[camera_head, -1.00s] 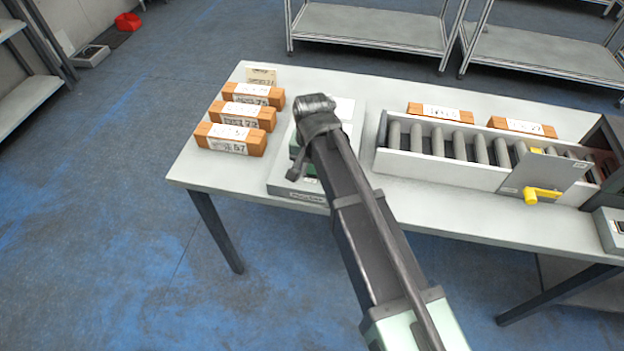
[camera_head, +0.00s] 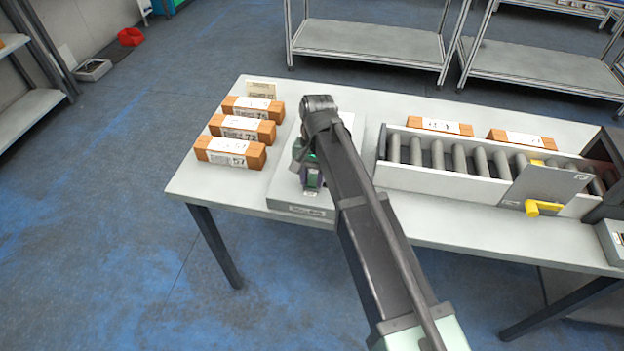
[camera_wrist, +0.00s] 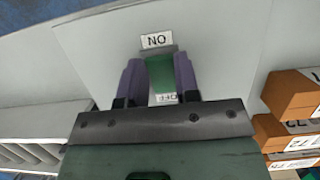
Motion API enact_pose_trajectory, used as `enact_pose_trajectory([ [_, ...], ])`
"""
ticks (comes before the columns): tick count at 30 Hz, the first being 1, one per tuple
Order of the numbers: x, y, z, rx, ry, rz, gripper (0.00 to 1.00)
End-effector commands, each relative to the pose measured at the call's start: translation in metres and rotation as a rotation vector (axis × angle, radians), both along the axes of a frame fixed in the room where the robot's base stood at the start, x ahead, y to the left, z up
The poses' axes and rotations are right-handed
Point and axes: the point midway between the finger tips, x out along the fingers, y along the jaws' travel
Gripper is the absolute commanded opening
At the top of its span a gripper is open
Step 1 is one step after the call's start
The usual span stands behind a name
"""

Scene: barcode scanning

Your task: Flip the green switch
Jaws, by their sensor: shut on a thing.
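The green switch (camera_wrist: 160,75) stands on a pale panel (camera_wrist: 215,60) in the wrist view. An ON label (camera_wrist: 157,41), upside down in this view, lies beyond it, and an OFF label (camera_wrist: 166,98) lies on the near side, partly covered. My gripper (camera_wrist: 159,80) has its purple fingers on both sides of the switch, shut on it. In the head view my gripper (camera_head: 309,178) is low over the switch box (camera_head: 300,209) on the table; the arm hides much of the box, and the switch's tilt is hard to tell.
Several orange boxes with labels (camera_head: 231,152) stand left of the switch box on the table (camera_head: 200,185). A roller conveyor (camera_head: 445,183) with a yellow-handled plate (camera_head: 545,188) is on the right. Two more orange boxes (camera_head: 440,126) sit behind it.

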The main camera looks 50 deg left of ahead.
Motion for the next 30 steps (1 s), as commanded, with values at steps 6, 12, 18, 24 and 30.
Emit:
enact_pose_trajectory([
  [6, 0.0, 0.0, 0.0, -0.005, 0.006, 0.0, 0.06],
  [12, 0.0, 0.0, 0.0, -0.004, 0.006, 0.001, 0.53],
  [18, 0.0, 0.0, 0.0, -0.004, 0.005, 0.001, 0.55],
  [24, 0.002, 0.001, 0.01, -0.004, 0.005, 0.001, 0.55],
  [30, 0.01, 0.008, 0.052, -0.004, 0.005, 0.0, 0.55],
])
